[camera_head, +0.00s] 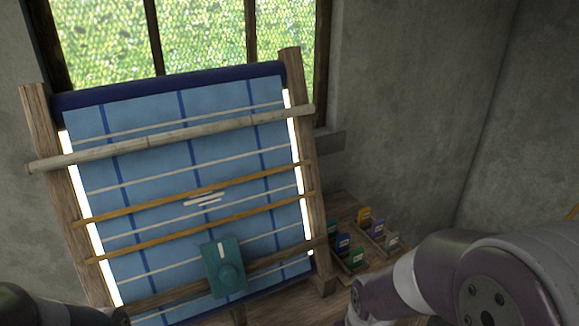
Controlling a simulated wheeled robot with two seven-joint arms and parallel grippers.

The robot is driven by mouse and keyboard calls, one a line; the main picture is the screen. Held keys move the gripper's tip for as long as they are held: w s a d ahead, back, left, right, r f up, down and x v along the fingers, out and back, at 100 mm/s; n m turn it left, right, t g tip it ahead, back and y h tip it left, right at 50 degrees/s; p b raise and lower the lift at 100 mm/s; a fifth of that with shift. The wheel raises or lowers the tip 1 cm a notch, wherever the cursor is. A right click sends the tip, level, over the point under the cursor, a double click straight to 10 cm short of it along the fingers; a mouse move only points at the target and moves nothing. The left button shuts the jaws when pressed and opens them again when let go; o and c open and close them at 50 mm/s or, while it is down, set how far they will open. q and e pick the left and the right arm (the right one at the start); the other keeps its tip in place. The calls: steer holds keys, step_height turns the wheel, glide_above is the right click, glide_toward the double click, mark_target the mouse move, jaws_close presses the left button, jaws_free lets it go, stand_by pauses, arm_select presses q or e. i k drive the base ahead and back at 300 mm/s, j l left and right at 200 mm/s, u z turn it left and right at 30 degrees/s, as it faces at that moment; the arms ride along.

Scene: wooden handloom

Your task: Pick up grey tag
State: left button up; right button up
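A small light grey tag (392,241) stands at the right end of the group of coloured tags, low and right of the loom. It is small in the picture, and its lower part is hard to make out. My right arm comes in from the lower right, just below and in front of the tags. My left arm shows only at the bottom left edge, in front of the loom. Neither gripper's fingers can be seen.
The wooden loom (302,150) with blue cloth fills the left and middle. A teal box (224,268) sits at its lower front. Yellow (364,215), orange (377,226), blue (343,242) and green (355,258) tags stand close to the grey one.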

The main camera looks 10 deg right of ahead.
mark_target(392, 241)
steer(key=z, duration=1.15)
steer(key=i+l, duration=0.1)
